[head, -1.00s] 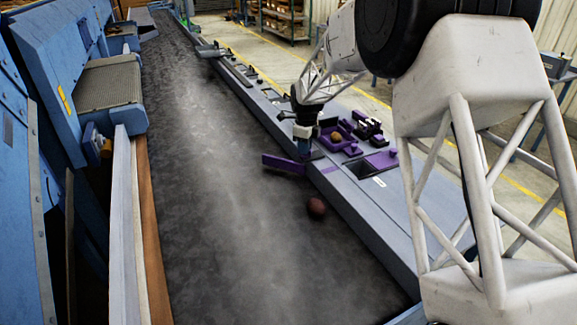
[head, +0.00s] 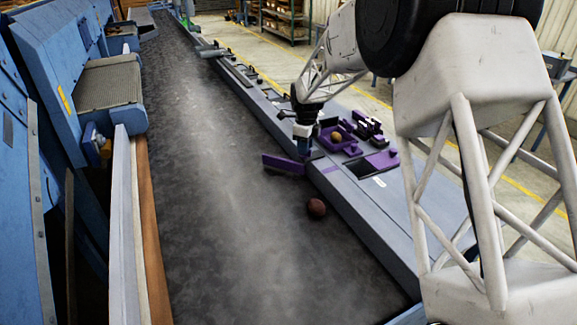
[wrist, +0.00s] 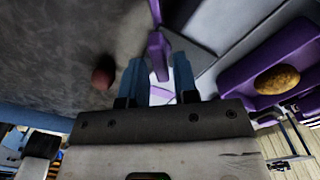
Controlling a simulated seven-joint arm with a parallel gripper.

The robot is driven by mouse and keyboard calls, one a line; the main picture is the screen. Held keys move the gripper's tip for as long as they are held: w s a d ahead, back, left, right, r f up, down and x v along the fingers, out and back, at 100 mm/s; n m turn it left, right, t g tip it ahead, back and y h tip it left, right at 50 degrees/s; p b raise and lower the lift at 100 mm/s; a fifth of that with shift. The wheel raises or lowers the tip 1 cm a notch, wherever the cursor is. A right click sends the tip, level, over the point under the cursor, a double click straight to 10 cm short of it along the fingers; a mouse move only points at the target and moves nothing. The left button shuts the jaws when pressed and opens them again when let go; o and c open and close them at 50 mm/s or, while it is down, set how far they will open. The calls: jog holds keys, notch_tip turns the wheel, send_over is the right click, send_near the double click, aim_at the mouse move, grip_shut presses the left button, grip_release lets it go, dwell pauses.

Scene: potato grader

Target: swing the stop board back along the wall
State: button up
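The purple stop board (head: 284,164) juts out over the dark belt from the side wall's edge, at an angle across the belt. It also shows in the wrist view (wrist: 157,52), just beyond my fingertips. My gripper (head: 304,152) points down at the wall end of the board. In the wrist view its two blue fingers (wrist: 159,70) are apart, with the board's near end seen in line with the gap. I cannot tell whether a finger touches the board.
A reddish-brown potato (head: 317,207) lies on the belt near the wall. A purple tray (head: 350,148) holding a yellowish potato (head: 337,137) sits on the grey side ledge (head: 385,205), by a purple-framed opening. The belt (head: 215,200) left of the board is clear.

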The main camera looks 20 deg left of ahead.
jog(key=shift+r, duration=2.3)
jog(key=shift+n, duration=0.3)
